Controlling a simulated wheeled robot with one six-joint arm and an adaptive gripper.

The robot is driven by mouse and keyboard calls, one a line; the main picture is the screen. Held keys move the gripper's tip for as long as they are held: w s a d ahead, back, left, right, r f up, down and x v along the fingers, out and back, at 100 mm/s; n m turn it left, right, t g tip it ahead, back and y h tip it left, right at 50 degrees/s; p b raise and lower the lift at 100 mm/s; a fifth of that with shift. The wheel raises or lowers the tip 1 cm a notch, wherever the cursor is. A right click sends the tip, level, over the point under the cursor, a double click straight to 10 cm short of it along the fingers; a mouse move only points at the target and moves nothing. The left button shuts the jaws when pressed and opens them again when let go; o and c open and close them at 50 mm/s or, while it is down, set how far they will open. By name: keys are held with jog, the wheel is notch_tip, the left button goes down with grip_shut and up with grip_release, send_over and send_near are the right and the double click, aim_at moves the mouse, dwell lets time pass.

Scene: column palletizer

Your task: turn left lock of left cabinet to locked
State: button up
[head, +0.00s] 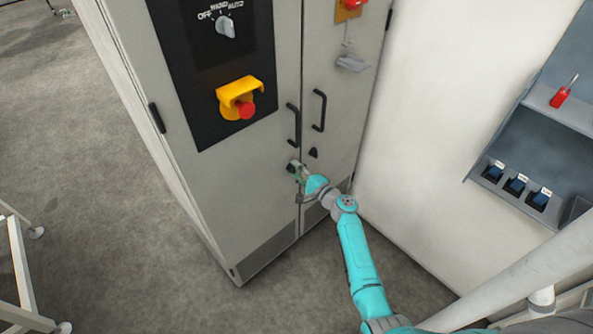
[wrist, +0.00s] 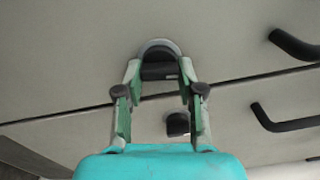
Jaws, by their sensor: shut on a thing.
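The grey two-door cabinet (head: 255,165) stands in the middle of the head view. My gripper (head: 296,170) is at its left door, below the door handles. In the wrist view my gripper (wrist: 161,74) has its fingertips on both sides of the black knob of the left lock (wrist: 159,53), shut on it. The lock has a grey rounded rim. Its knob is partly hidden by the fingers, and I cannot tell its exact turn. The right lock (head: 313,152), a small black knob on the right door, also shows in the wrist view (wrist: 178,124), apart from my fingers.
Two black handles, left (head: 293,125) and right (head: 319,111), stick out above the locks. A yellow-shrouded red stop button (head: 245,106) and a selector switch (head: 225,27) sit on the black panel. A grey shelf unit (head: 535,130) is at the right.

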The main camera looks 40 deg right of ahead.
jog(key=shift+n, duration=1.2)
jog(key=o, duration=1.1)
jog(key=shift+o, duration=0.2)
jog(key=shift+s, duration=0.1)
jog(key=s, duration=1.1)
jog(key=shift+s+d, duration=0.2)
jog(key=shift+s, duration=0.2)
jog(key=shift+a, duration=0.1)
